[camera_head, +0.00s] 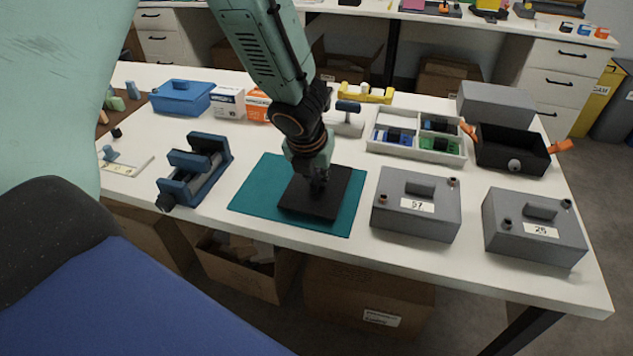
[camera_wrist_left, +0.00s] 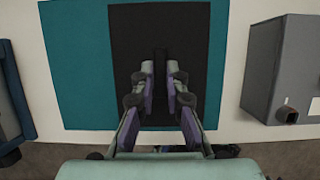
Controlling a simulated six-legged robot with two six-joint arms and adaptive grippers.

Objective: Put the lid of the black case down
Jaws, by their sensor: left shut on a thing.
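The black lid (camera_head: 325,194) is a flat dark square plate, level over the teal mat (camera_head: 258,186); I cannot tell whether it touches the mat. My left gripper (camera_head: 318,186) comes down from above and is shut on the lid's small dark grip near its middle. In the left wrist view the lid (camera_wrist_left: 190,40) fills the middle and the gripper's fingers (camera_wrist_left: 160,75) close around the grip, partly hiding it. The black case (camera_head: 512,150) stands open at the right, with orange latches and a round grey knob. My right gripper is not in view.
Two grey boxes (camera_head: 415,205) (camera_head: 532,228) stand right of the mat. A divided white tray (camera_head: 418,142) and a grey block (camera_head: 495,103) are behind. A blue clamp-like fixture (camera_head: 195,170) stands left. The mat's left part is clear.

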